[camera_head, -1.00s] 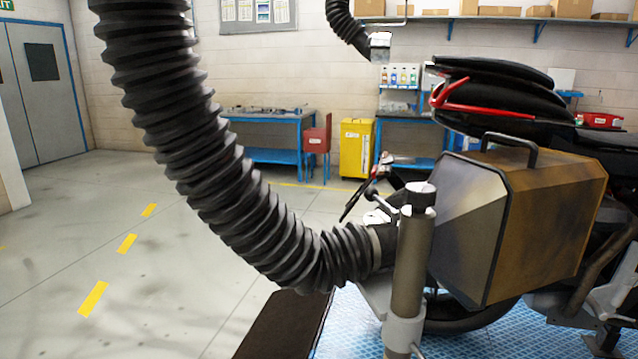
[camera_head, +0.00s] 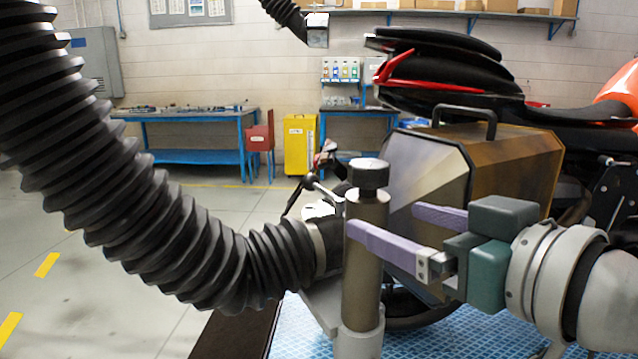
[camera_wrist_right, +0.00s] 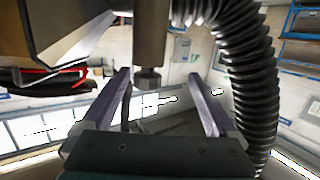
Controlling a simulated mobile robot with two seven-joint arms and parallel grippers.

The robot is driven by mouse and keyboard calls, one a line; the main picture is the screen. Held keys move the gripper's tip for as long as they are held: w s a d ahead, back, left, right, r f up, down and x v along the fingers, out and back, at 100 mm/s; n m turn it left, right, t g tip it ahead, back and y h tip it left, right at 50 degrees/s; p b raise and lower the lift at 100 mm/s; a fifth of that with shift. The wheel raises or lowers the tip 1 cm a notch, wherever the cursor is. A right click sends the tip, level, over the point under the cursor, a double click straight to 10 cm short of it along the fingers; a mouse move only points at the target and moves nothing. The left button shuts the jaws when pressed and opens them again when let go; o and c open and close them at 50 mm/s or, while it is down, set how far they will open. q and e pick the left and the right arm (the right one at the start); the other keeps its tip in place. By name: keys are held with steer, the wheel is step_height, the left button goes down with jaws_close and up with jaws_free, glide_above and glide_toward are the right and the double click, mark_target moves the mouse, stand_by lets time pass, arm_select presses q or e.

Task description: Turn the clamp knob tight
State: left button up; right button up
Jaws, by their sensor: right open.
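The clamp knob (camera_head: 369,172) is a dark round cap on top of an upright grey metal post (camera_head: 361,285). My right gripper (camera_head: 382,219) comes in from the right, open, with its purple fingers pointing left just below knob height. The nearer finger crosses in front of the post. In the right wrist view, which looks upside down, the knob (camera_wrist_right: 148,79) at the post's end shows between the two spread fingers (camera_wrist_right: 159,75). I cannot tell whether a finger touches the post. My left gripper is not in view.
A thick black ribbed hose (camera_head: 130,200) ends in a cuff just left of the post. A motorcycle side case (camera_head: 430,165) with a top handle stands close behind the post and gripper. Blue workbenches (camera_head: 195,157) and a yellow cabinet (camera_head: 299,145) stand at the back wall.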

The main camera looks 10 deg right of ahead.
mark_target(355, 165)
steer(key=shift+w+d+r+t, duration=0.3)
steer(key=shift+w+r+t, duration=0.15)
steer(key=shift+w+r, duration=0.1)
steer(key=shift+w+d+r+t, duration=0.25)
steer(key=shift+w+r+t, duration=0.2)
steer(key=shift+w+r, duration=0.3)
steer(key=shift+w, duration=0.05)
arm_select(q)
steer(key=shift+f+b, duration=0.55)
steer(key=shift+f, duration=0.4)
arm_select(e)
steer(key=x, duration=0.9)
steer(key=shift+w+a+r, duration=0.1)
steer(key=shift+w, duration=0.05)
